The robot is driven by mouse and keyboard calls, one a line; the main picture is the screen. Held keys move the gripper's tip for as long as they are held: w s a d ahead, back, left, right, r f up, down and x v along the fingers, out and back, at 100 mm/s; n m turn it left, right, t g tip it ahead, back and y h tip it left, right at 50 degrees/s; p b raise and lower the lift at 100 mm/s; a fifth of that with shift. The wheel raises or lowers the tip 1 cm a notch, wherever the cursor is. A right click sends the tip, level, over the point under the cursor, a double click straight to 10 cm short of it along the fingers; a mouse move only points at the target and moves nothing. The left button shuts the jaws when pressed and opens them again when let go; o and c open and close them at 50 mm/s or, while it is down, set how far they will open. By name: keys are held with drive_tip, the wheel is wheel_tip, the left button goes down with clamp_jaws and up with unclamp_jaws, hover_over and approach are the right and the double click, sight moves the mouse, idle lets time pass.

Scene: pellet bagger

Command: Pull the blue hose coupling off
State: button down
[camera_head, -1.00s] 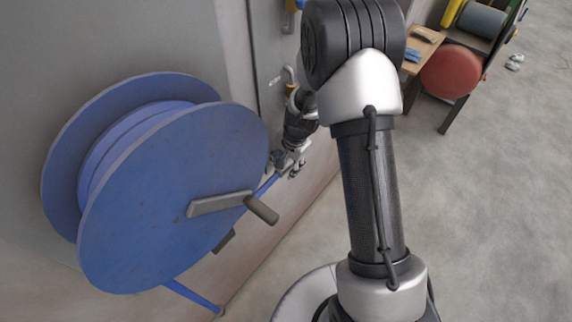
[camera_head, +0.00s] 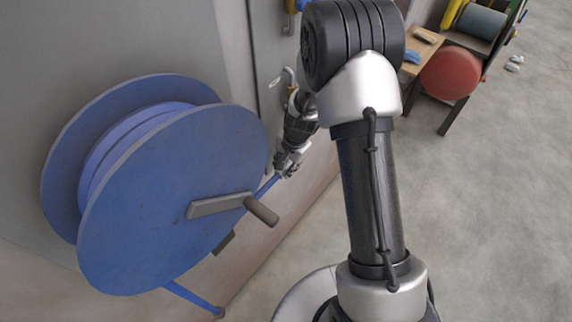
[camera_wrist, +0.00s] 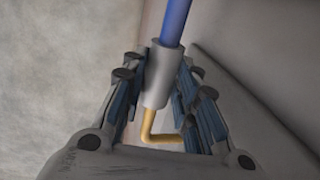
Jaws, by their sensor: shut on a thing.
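The grey cylindrical hose coupling (camera_wrist: 158,78) sits at the end of the blue hose (camera_wrist: 174,22) in the wrist view. My gripper (camera_wrist: 161,88) has its fingers on both sides of the coupling and is shut on it. A brass elbow pipe (camera_wrist: 148,128) meets the coupling's lower end; the coupling still appears to sit over it. In the head view my gripper (camera_head: 286,164) is at the wall, just right of the reel, with the blue hose (camera_head: 267,187) running to it. The coupling is hidden there by my gripper.
A large blue hose reel (camera_head: 180,200) with a crank handle (camera_head: 262,210) stands close to the left of my gripper. A pipe fitting (camera_head: 291,78) is on the wall above. The floor between is clear.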

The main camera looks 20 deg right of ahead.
sight(276, 177)
drive_tip(key=s+a, duration=0.1)
drive_tip(key=a, duration=0.1)
drive_tip(key=s+a, duration=0.2)
drive_tip(key=shift+b, duration=0.3)
drive_tip(key=c, duration=1.4)
unclamp_jaws()
drive_tip(key=shift+a, duration=0.1)
drive_tip(key=shift+o, duration=0.8)
drive_tip(key=shift+r, duration=0.15)
